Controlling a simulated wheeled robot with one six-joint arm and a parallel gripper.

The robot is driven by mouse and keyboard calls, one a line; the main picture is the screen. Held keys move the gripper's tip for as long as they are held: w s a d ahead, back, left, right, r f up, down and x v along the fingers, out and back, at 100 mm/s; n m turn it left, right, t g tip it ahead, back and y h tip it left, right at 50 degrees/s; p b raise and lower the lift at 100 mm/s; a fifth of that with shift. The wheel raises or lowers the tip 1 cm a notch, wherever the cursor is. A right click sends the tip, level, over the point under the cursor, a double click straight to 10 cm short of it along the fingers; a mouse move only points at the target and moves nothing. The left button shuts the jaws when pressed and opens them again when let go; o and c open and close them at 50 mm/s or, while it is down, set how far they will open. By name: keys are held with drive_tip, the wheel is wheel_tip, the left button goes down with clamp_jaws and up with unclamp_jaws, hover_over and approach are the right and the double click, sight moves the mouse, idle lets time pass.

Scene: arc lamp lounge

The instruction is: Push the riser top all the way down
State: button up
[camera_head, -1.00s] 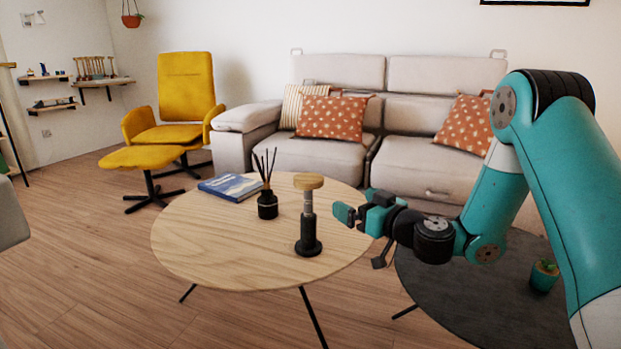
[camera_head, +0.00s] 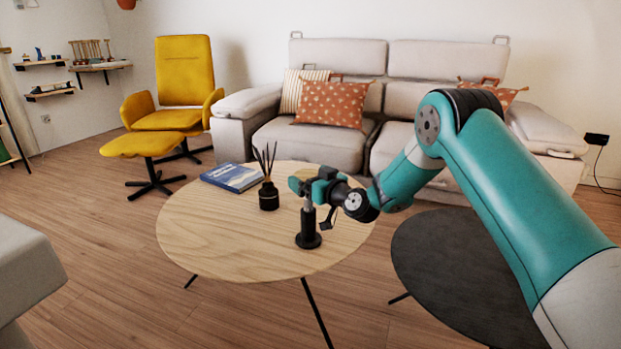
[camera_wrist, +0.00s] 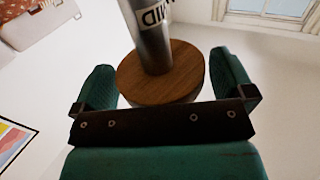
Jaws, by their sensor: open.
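The riser stands upright on the round wooden coffee table (camera_head: 200,235). Its black base (camera_head: 308,238) and a short stretch of post show in the head view; my gripper hides its top there. In the wrist view the riser's round brown wooden top (camera_wrist: 160,82) lies between my two fingers, with the grey metal post (camera_wrist: 150,35) running from it toward the picture's upper edge. Upside-down lettering shows on the post. My gripper (camera_head: 308,187) is open, with one finger on each side of the top. I cannot tell whether either finger touches it.
A black reed diffuser (camera_head: 268,195) stands just left of the riser, and a blue book (camera_head: 232,178) lies behind it to the left. A lower dark round table (camera_head: 450,265) is at the right. A sofa (camera_head: 305,147) stands behind. The table's front left is clear.

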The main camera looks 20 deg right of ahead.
sight(311, 211)
drive_tip(key=c, duration=1.1)
wheel_tip(311, 211, down, 9)
drive_tip(key=b, duration=0.7)
drive_tip(key=shift+r+b, duration=0.15)
drive_tip(key=shift+b, duration=0.2)
drive_tip(key=shift+r, duration=0.1)
drive_tip(key=o, duration=1.1)
drive_tip(key=shift+s, duration=0.1)
